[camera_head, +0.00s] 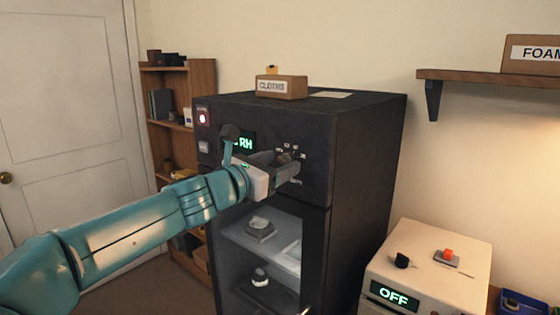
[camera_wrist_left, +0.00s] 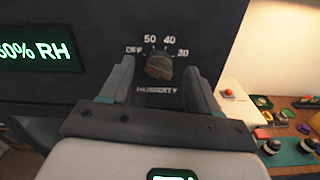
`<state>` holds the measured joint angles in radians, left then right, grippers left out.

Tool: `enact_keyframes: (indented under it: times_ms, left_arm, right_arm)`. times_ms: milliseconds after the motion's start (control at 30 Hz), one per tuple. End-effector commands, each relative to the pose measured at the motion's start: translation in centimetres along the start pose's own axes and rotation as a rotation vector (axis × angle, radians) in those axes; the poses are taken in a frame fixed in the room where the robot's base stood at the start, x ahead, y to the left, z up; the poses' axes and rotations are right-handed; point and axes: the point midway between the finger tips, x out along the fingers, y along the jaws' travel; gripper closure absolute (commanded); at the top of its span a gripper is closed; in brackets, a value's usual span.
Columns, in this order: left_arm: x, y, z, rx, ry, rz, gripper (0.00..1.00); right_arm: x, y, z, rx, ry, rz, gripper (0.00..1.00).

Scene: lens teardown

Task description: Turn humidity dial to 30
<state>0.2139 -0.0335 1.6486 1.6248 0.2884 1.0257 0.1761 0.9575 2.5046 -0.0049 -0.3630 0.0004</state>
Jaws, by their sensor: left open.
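The humidity dial (camera_wrist_left: 159,66) is a dark round knob with a reddish mark, on the front of a dark cabinet (camera_head: 365,150). Labels OFF, 50, 40 and 30 run around it from left to right, with HUMIDITY below. I cannot tell clearly which label the knob points at. My left gripper (camera_wrist_left: 159,80) is open, one finger on each side of the dial; contact cannot be told. In the head view the gripper (camera_head: 284,164) is at the cabinet's upper front and partly hides the dial. A green display (camera_wrist_left: 40,54) reads RH, its first digit unclear. My right gripper is not in view.
A box labelled CLOTHS (camera_head: 282,87) sits on top of the cabinet. Lens parts stand on shelves (camera_head: 235,235) below. A white unit reading OFF (camera_head: 430,255) stands at the right; a bookshelf (camera_head: 200,80) stands behind.

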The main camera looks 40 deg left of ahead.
Motion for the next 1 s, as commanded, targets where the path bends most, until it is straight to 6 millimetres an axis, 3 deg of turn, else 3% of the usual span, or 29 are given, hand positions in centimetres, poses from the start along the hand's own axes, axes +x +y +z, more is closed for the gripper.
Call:
enact_keyframes:
  times_ms: [133,400,433,600,1000]
  left_arm:
    - [1.14,0.01,0.00,0.000,0.001,0.000,0.39]
    - [1.31,0.04,-0.02,0.000,0.000,0.001,0.39]
    - [1.30,0.04,-0.01,0.000,0.000,0.001,0.42]
    - [1.29,0.04,-0.02,0.000,0.000,0.001,0.93]
    - [1.27,0.01,-0.18,0.068,0.000,0.001,0.92]
  right_arm:
    - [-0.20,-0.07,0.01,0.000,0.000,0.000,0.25]
    - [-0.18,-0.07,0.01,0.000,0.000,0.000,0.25]
    - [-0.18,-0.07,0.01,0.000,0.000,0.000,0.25]
    - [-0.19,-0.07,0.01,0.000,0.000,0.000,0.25]
    - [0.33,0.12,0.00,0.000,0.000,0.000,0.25]
